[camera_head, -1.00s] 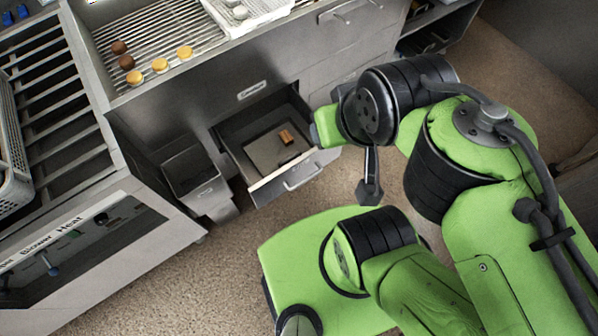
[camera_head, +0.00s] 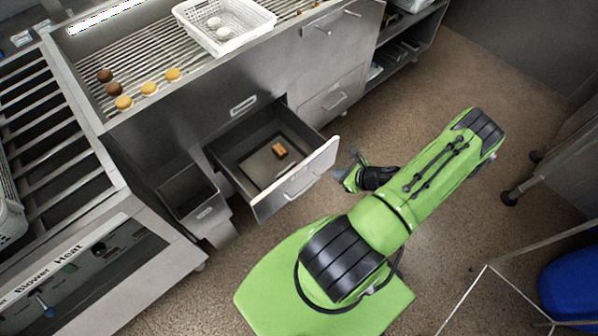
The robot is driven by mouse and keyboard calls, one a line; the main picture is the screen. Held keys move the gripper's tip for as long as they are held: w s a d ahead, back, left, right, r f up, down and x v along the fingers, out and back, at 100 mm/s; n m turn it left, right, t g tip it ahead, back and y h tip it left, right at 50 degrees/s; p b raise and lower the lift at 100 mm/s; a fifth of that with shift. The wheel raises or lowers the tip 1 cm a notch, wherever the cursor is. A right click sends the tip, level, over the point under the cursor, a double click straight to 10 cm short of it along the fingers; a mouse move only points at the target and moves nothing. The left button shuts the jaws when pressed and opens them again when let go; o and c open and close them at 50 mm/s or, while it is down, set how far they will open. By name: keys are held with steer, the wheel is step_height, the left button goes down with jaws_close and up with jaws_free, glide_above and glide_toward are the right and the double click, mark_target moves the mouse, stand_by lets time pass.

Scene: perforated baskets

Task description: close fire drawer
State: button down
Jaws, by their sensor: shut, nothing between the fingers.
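The drawer (camera_head: 293,194) is pulled out of the grey metal counter, in the middle of the view. Its front has a bar handle and faces the lower right. A small orange-brown block (camera_head: 279,150) lies on a dark-framed panel inside it. My gripper (camera_head: 349,168) is just right of the drawer front's right end, shut and empty. A narrow gap seems to separate them; from this angle I cannot tell the exact distance or height. My green arm stretches from the gripper to the right.
A grey bin (camera_head: 190,196) hangs left of the drawer. Closed drawers (camera_head: 335,98) are to the right. A white perforated basket (camera_head: 226,27) and several round pieces lie on the counter grill. Speckled floor (camera_head: 450,240) is open at right; a blue object (camera_head: 572,285) stands lower right.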

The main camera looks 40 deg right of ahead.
step_height(320, 180, down, 2)
steer(key=f+m, duration=0.1)
steer(key=m, duration=0.1)
steer(key=b, duration=0.3)
glide_toward(307, 165)
steer(key=shift+h, duration=0.3)
steer(key=x, duration=0.6)
steer(key=shift+s+a+f, duration=0.2)
steer(key=shift+s+a, duration=0.1)
steer(key=shift+a, duration=0.1)
steer(key=shift+w, duration=0.25)
steer(key=shift+w+r, duration=0.1)
